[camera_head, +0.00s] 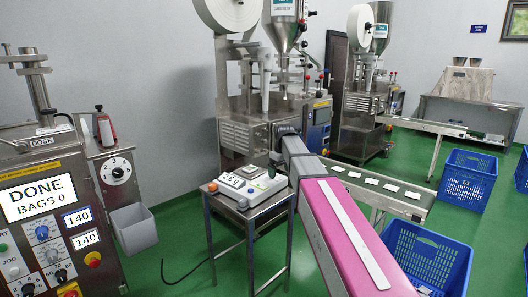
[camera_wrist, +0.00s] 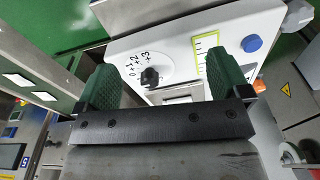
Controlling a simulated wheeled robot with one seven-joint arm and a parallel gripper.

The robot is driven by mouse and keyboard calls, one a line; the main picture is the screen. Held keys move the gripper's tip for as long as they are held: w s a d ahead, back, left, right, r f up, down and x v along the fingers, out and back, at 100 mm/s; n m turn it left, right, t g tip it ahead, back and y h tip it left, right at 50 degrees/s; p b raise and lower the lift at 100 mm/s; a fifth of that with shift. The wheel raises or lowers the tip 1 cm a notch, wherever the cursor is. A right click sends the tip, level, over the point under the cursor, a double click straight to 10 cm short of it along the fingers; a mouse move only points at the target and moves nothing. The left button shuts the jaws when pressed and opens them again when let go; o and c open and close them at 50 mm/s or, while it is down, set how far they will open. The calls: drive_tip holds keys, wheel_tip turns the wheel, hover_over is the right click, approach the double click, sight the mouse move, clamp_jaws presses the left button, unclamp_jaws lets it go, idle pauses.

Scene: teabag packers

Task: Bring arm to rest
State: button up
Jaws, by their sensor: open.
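My gripper (camera_wrist: 163,82) is open, with its two green fingers apart and nothing seen between them. It hangs above a white bench device (camera_wrist: 180,50) with a dark knob, a blue button and a yellow-green strip. In the head view my pink and grey arm (camera_head: 345,235) reaches from the bottom right toward this white device (camera_head: 245,186) on a small metal stand. My fingertips (camera_head: 271,172) show there only as a small dark green patch at the device's right end. I cannot tell whether they touch it.
A conveyor (camera_head: 345,174) with several white bags passes right of my arm. Blue crates (camera_head: 428,262) (camera_head: 468,178) stand at right. A control cabinet (camera_head: 45,215) reading "DONE BAGS 0" stands at left, with a grey bin (camera_head: 135,228) beside it. Packing machines stand behind. Green floor between cabinet and stand is mostly clear.

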drive_tip(key=s+d+f+m, duration=0.2)
drive_tip(key=s+d+f, duration=0.2)
drive_tip(key=s+f, duration=0.4)
drive_tip(key=s+d+f+m, duration=0.3)
drive_tip(key=s+d+f, duration=0.1)
drive_tip(key=s+f, duration=0.5)
drive_tip(key=s+d+f+m, duration=0.3)
drive_tip(key=s+f, duration=0.6)
drive_tip(key=shift+s+d+f+g+h, duration=0.15)
drive_tip(key=shift+d+f+g+h, duration=0.05)
drive_tip(key=shift+d+g+h, duration=0.2)
